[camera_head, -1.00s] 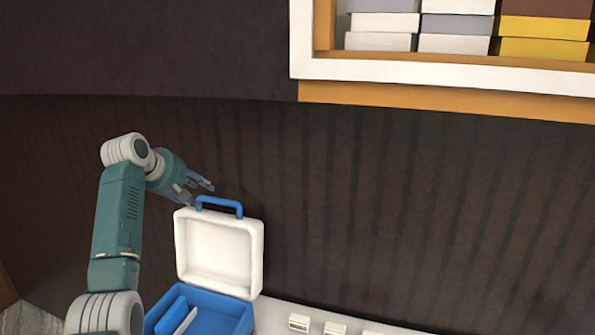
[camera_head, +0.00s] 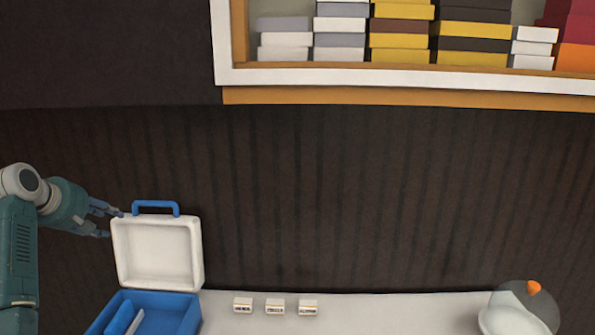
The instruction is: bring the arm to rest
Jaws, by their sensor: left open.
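My left arm comes in at the left edge. Its gripper (camera_head: 113,223) is open and empty, with its fingertips at or just beside the upper left corner of the raised white lid (camera_head: 157,250). I cannot tell whether they touch it. The lid belongs to a blue case (camera_head: 172,312) on the counter, which stands open and has a blue handle (camera_head: 155,205) on top of the lid. Blue dividers show inside the case. The case's lower part is cut off by the frame. My right gripper is not in view.
The pale counter (camera_head: 400,312) holds three small white labelled blocks (camera_head: 275,306) right of the case. A grey and white rounded object with an orange tip (camera_head: 522,308) stands at the right. A shelf (camera_head: 400,78) with stacked boxes hangs above. The counter between blocks and rounded object is clear.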

